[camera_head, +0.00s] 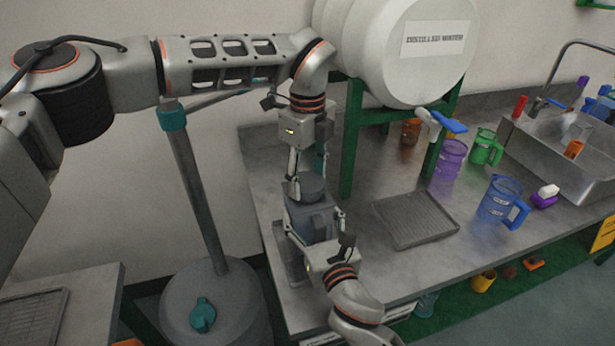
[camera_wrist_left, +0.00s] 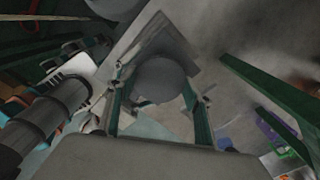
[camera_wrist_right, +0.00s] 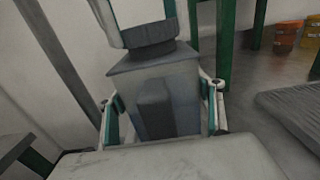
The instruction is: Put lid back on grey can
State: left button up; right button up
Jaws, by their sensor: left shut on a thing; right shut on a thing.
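The grey can (camera_head: 304,224) stands on the left end of the bench, beside the green rack. Its body and vertical handle (camera_wrist_right: 155,108) fill the middle of the right wrist view (camera_wrist_right: 182,85). My right gripper (camera_head: 314,218) is shut on the can, with its fingers on either side. The round dark grey lid (camera_head: 312,186) is at the can's top. My left gripper (camera_head: 307,176) points down and is shut on the lid, which shows between its fingers in the left wrist view (camera_wrist_left: 160,80). In the right wrist view the lid (camera_wrist_right: 147,34) meets the neck; I cannot tell whether it is fully seated.
A white barrel (camera_head: 400,45) rests on a green rack (camera_head: 350,140) close to my left gripper. A grey ribbed tray (camera_head: 415,218) lies right of the can. Blue (camera_head: 498,198), purple (camera_head: 448,160) and green (camera_head: 486,147) jugs stand further right, near the sink (camera_head: 560,150).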

pick_arm(q)
jog(key=m, duration=1.4)
jog(key=shift+m, duration=0.3)
jog(key=m, duration=0.3)
jog(key=shift+m, duration=0.4)
jog(key=m, duration=0.3)
jog(key=shift+f+m, duration=0.1)
jog(key=shift+m, duration=0.2)
jog(key=m, duration=0.8)
jog(key=shift+m, duration=0.3)
jog(key=m, duration=0.5)
jog(key=o, duration=1.3)
notch_tip(320, 180, up, 12)
